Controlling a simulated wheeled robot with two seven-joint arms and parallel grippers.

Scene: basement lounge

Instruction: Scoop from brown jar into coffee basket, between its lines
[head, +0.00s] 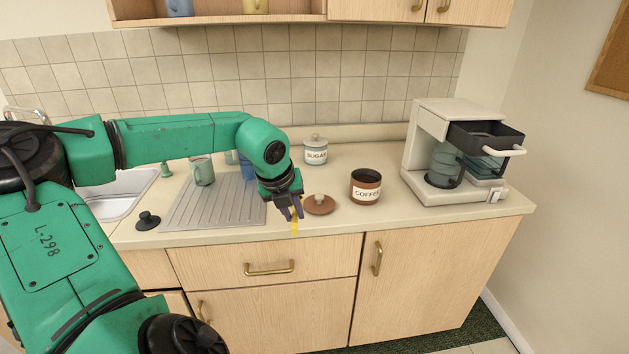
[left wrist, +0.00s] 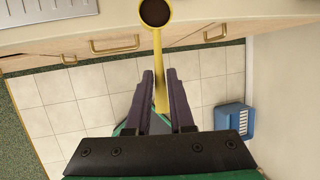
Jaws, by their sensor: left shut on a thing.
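My left gripper (head: 291,208) is shut on a yellow scoop (head: 295,228) in front of the counter's edge. In the left wrist view the scoop's handle (left wrist: 157,70) runs between the fingers (left wrist: 158,80), and its round bowl shows dark brown inside; I cannot tell how full it is. The brown jar (head: 366,188), labelled COFFEE, stands open and upright on the counter, right of the gripper. Its brown lid (head: 319,205) lies beside it. The coffee maker's dark basket (head: 486,138) is pulled out at the right; its lines cannot be seen. My right gripper is out of view.
The white coffee maker (head: 412,160) holds a glass carafe (head: 444,163) below the basket. A sugar jar (head: 316,150) stands behind the lid.

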